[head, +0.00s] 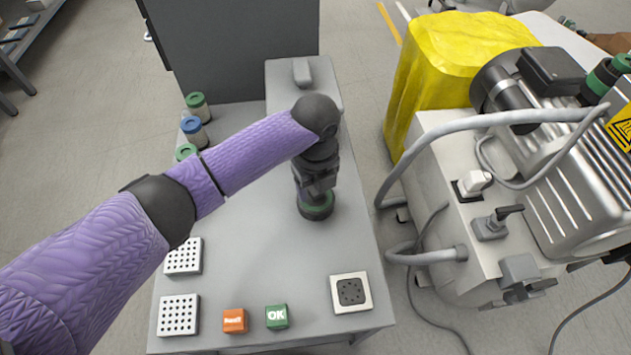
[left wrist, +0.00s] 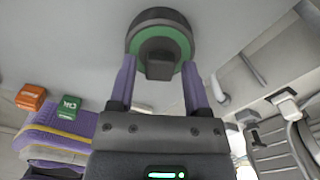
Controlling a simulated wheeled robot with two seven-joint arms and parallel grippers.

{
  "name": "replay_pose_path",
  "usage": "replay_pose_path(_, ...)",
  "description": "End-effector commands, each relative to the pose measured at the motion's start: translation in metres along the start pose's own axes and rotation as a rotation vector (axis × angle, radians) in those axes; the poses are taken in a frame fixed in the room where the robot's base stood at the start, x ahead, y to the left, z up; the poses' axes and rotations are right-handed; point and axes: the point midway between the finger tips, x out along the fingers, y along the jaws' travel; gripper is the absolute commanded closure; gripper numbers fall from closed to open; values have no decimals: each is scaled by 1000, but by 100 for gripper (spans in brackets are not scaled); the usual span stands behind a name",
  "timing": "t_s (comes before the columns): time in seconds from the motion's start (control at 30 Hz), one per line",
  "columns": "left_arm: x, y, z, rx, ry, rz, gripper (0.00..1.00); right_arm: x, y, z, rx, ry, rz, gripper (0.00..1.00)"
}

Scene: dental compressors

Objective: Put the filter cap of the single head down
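The filter cap (head: 316,207), dark with a green ring, rests on the grey table top below my left gripper. In the left wrist view the cap (left wrist: 160,22) lies flat on the table, its dark knob (left wrist: 160,66) facing the gripper. My left gripper (left wrist: 160,72) is open, with one purple finger on each side of the knob and a visible gap on both sides. In the head view the left gripper (head: 316,182) is just above the cap, and the arm's dark wrist partly hides it. My right gripper is not in view.
A compressor (head: 560,165) with grey hoses stands right of the table, beside a yellow-covered object (head: 430,75). Several green- and blue-topped canisters (head: 194,130) stand along the left edge. The front holds perforated blocks (head: 178,315), an orange block (head: 235,321), a green OK block (head: 277,317) and a square pad (head: 351,292).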

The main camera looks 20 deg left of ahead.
Motion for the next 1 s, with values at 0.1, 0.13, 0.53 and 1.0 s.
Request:
replay_pose_path(0.1, 0, 0, 0, 0, 0, 0, 28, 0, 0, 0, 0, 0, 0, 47)
replay_pose_path(0.13, 0, 0, 0, 0, 0, 0, 28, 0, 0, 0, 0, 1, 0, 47)
replay_pose_path(0.53, -44, -1, 0, 0, -5, -6, 28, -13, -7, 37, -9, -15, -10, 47)
replay_pose_path(1.0, -125, 0, 0, 1, 0, -1, 28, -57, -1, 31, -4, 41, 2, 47)
